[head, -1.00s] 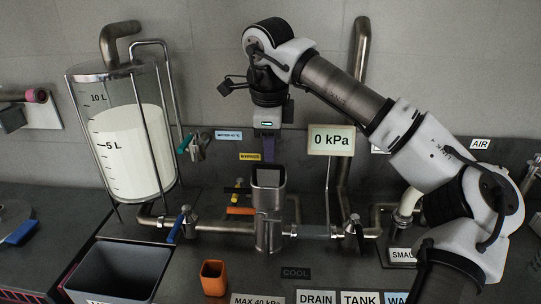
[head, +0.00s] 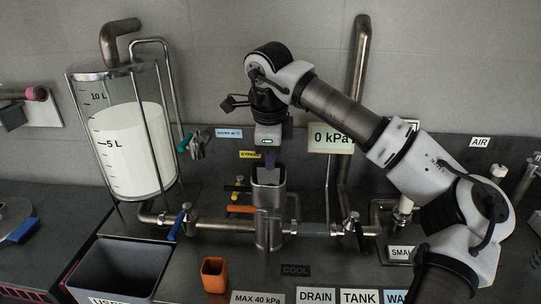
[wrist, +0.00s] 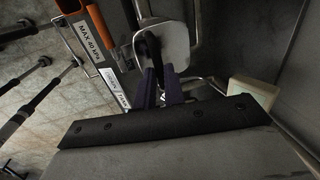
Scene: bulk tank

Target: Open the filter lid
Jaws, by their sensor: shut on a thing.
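The filter (head: 268,228) is a square metal housing standing on the pipe at the middle of the counter. Its lid (wrist: 180,45) is a light grey plate with rounded corners and a dark handle (wrist: 152,45), seen in the wrist view. My gripper (head: 269,168) points down at the top of the filter in the head view. Its purple fingers also show in the wrist view (wrist: 160,78), shut on the dark handle. The fingertips partly hide the handle, and I cannot tell whether the lid is raised off the rim.
Pipes with a blue-handled valve (head: 176,224) run left of the filter. The 0 kPa display (head: 329,139) is close behind on the right. An orange cup (head: 213,277) and a grey bin (head: 118,272) stand in front. The glass tank (head: 126,135) is at the left.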

